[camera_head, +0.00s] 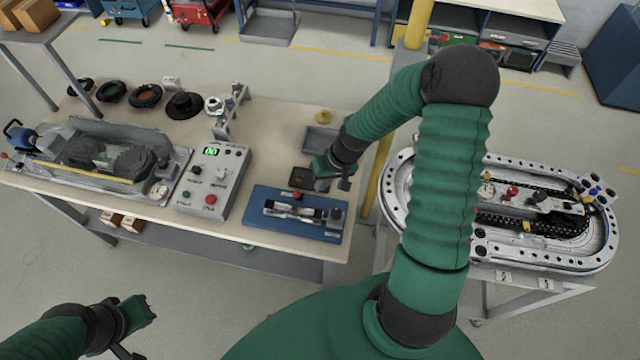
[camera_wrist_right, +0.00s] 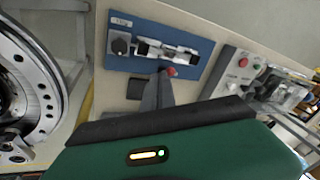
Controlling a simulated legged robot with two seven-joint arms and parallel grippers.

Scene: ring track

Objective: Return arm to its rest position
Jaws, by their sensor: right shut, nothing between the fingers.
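My right arm rises green in the middle of the head view, bends at a dark elbow and reaches left over the table. My right gripper (camera_head: 334,184) hangs above the table just behind the blue fixture plate (camera_head: 262,228). In the right wrist view its fingers (camera_wrist_right: 161,76) are together, with nothing between them.
A grey control box (camera_head: 213,180) stands left of the blue plate, with a grey machine (camera_head: 100,158) farther left. Small trays (camera_head: 320,139) lie behind my right gripper. The oval ring track (camera_head: 540,264) stands right of my arm, beyond a yellow post (camera_head: 376,180).

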